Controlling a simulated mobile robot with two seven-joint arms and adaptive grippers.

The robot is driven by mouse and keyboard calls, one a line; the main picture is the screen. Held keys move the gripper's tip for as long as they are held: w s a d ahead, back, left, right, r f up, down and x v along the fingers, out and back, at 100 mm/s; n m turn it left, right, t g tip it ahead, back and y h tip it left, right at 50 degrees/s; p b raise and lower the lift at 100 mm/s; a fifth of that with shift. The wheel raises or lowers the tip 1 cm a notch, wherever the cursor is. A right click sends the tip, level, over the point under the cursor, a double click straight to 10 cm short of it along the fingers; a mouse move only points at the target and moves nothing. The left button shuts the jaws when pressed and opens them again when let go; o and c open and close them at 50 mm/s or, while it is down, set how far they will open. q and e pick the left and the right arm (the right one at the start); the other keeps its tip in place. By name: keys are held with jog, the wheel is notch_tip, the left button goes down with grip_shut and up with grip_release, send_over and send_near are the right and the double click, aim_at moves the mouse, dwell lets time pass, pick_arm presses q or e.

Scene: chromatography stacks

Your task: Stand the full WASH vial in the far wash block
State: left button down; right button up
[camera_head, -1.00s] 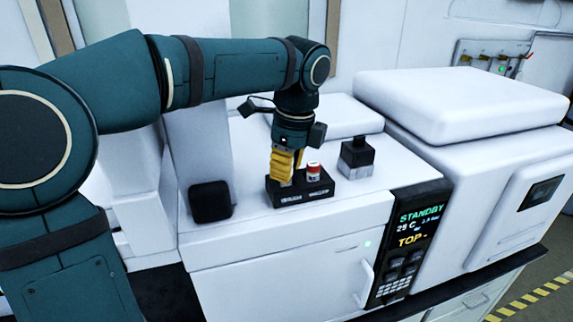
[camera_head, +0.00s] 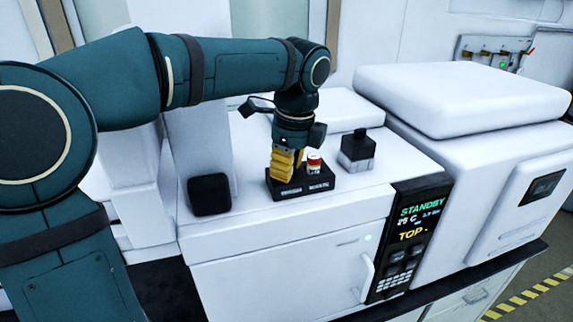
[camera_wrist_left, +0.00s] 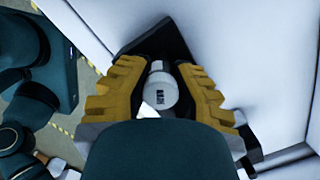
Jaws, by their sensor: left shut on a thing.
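My left gripper (camera_head: 283,168) has its yellow fingers shut on a vial at the left end of a black two-label block (camera_head: 318,186). In the left wrist view, the vial's round white cap (camera_wrist_left: 161,94) with dark print sits between the fingers of the left gripper (camera_wrist_left: 160,82). The fingers hide most of the vial in the head view, so I cannot tell whether it is fully seated. A vial with a red and white top (camera_head: 314,162) stands upright at the block's right side. The block's lettering is too small to read. My right gripper is not in view.
The block is on top of a white instrument (camera_head: 270,235) with a STANDBY display (camera_head: 418,214). A small dark-topped block (camera_head: 357,150) stands to the right and a black pad (camera_head: 209,195) to the left. A taller white unit (camera_head: 460,100) is at the right.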

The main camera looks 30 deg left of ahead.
pick_arm(q)
jog(key=shift+s+f, duration=0.1)
jog(key=shift+f, duration=0.2)
jog(key=c, duration=0.9)
grip_release()
jog(key=o, duration=0.5)
jog(key=shift+c, duration=0.2)
jog(key=shift+r, duration=0.15)
jog(key=shift+r+p, duration=0.25)
jog(key=shift+p, duration=0.1)
jog(key=shift+r+p, duration=3.25)
